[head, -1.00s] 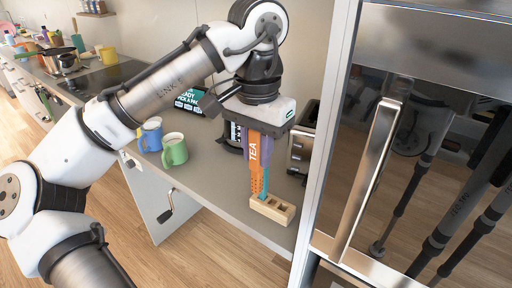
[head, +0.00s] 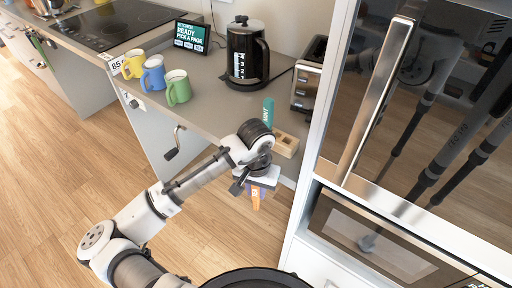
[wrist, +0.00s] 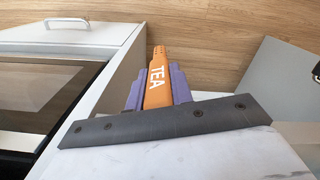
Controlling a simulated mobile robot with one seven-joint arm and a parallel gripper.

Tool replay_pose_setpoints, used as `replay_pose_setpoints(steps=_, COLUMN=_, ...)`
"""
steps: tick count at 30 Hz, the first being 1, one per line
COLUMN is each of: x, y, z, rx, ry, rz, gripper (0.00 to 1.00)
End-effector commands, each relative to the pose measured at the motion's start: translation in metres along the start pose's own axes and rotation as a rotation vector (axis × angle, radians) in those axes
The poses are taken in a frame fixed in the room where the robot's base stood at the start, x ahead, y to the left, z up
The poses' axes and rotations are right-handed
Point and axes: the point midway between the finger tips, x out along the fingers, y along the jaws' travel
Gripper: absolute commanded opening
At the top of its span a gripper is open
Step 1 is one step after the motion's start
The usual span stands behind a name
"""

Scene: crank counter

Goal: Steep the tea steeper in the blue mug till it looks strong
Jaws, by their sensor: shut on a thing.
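The blue mug (head: 153,76) stands upright on the grey counter between a yellow mug (head: 132,63) and a green mug (head: 178,88). My gripper (head: 257,190) is in front of the counter edge, well to the lower right of the mugs, pointing down. It is shut on the orange tea steeper (head: 255,200), which is marked TEA in the wrist view (wrist: 157,85). Purple finger pads press on both sides of it. The steeper's lower end is hard to see in the head view. The inside of the blue mug is too small to judge.
A wooden holder (head: 286,145) with a teal MINT steeper (head: 268,112) sits at the counter's front edge. A black kettle (head: 246,55), a toaster (head: 307,85) and a screen (head: 192,36) stand behind. A tall cabinet (head: 340,90) closes the right. Counter between mugs and holder is clear.

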Motion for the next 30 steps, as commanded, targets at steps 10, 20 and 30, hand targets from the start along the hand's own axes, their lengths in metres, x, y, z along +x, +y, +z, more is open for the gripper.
replay_pose_setpoints(steps=10, x=0.177, y=-0.001, z=-0.003, rx=-0.147, ry=-0.007, rz=0.003, gripper=0.00)
replay_pose_setpoints(steps=20, x=0.338, y=-0.002, z=-0.008, rx=-0.276, ry=-0.004, rz=-0.001, gripper=0.00)
replay_pose_setpoints(steps=30, x=0.398, y=-0.007, z=-0.011, rx=-0.320, ry=0.004, rz=-0.008, gripper=0.00)
